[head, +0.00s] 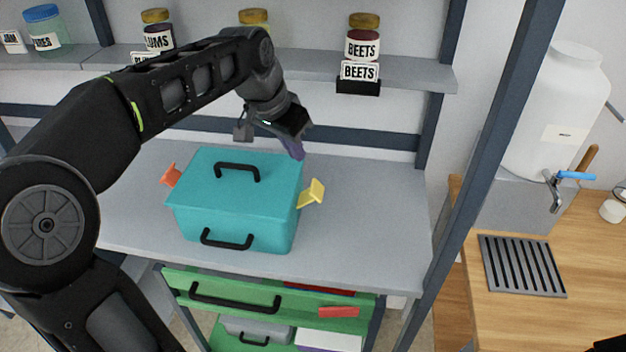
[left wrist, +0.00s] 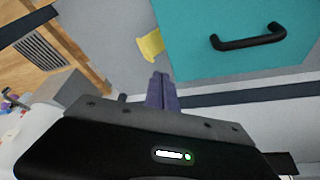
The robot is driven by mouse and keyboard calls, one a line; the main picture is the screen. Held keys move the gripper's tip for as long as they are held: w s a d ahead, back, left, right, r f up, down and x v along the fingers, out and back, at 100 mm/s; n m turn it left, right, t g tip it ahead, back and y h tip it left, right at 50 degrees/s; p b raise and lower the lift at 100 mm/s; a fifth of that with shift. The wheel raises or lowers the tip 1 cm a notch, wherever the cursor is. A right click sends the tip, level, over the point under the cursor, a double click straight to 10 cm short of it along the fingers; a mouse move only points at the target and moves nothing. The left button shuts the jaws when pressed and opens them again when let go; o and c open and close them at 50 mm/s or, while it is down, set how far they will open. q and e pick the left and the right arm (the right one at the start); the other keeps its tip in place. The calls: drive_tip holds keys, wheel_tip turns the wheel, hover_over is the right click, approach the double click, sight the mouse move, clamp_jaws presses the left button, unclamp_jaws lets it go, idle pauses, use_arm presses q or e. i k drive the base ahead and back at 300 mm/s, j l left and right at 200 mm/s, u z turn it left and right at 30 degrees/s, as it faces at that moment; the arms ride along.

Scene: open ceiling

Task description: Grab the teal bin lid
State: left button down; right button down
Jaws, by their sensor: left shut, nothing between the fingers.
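The teal bin (head: 240,222) stands on the grey shelf with its teal lid (head: 205,183) on top. The lid has a black handle (head: 237,167); the bin's front has another black handle (head: 227,243). My left gripper (head: 297,151) is above the back right corner of the bin, apart from the lid handle. In the left wrist view its purple fingers (left wrist: 161,92) are together and empty. The teal lid (left wrist: 195,30) and its handle (left wrist: 249,39) show at the upper right there. My right gripper does not show.
An orange tab (head: 170,175) and a yellow tab (head: 313,193) stick out at the bin's sides. A grey shelf (head: 380,225) is bare right of the bin. Jars of beets (head: 361,45) and plums stand on the upper shelf. A blue-grey post (head: 480,170) rises at right.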

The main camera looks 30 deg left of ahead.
sight(237, 174)
drive_tip(key=k, duration=1)
